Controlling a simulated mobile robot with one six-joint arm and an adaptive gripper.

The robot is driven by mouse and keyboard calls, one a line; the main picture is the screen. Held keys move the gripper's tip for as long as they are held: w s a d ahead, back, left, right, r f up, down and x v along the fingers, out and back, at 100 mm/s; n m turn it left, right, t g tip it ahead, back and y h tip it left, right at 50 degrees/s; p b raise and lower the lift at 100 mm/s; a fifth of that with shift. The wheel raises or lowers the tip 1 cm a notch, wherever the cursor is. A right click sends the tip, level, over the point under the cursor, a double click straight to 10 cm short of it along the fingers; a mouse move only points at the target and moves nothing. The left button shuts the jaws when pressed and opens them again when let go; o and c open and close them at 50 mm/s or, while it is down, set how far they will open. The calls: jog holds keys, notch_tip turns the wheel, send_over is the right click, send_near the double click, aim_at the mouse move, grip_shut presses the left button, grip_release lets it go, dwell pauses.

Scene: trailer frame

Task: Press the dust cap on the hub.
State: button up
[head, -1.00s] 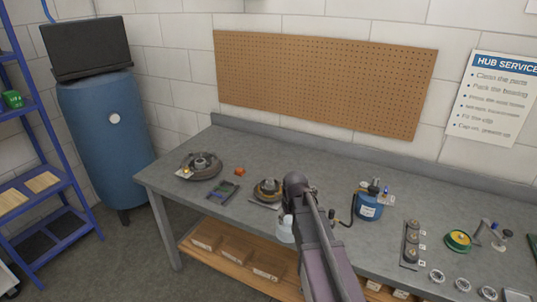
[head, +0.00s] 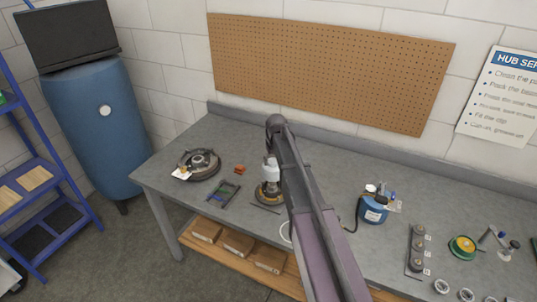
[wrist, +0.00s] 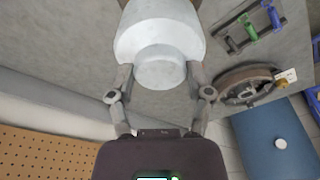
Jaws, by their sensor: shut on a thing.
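My gripper (wrist: 158,74) is shut on a pale, stepped cylinder (wrist: 160,40) in the wrist view, with one finger on each side. In the head view this pale cylinder (head: 271,170) is upright, directly over the brown hub (head: 267,194) on the bench. Its lower end is at the top of the hub; whether they touch I cannot tell. My arm covers the hub's right side. I cannot make out a separate dust cap; the hub's top is hidden.
A drum (head: 204,164) with a white card lies at the bench's left. An orange piece (head: 240,169) and a dark tray (head: 223,193) with coloured tools lie between. A blue canister (head: 373,210) and a holder of dark parts (head: 417,246) are to the right.

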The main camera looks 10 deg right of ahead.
jog(key=shift+a+f+b, duration=0.1)
jog(key=shift+f+b, duration=0.15)
jog(key=shift+b, duration=0.05)
jog(key=shift+f+b, duration=2.9)
jog(key=shift+b, duration=0.05)
jog(key=shift+f, duration=0.15)
dwell(0.6)
dwell(0.3)
jog(key=o, duration=1.2)
jog(key=shift+r+p, duration=3.35)
jog(key=shift+r, duration=0.15)
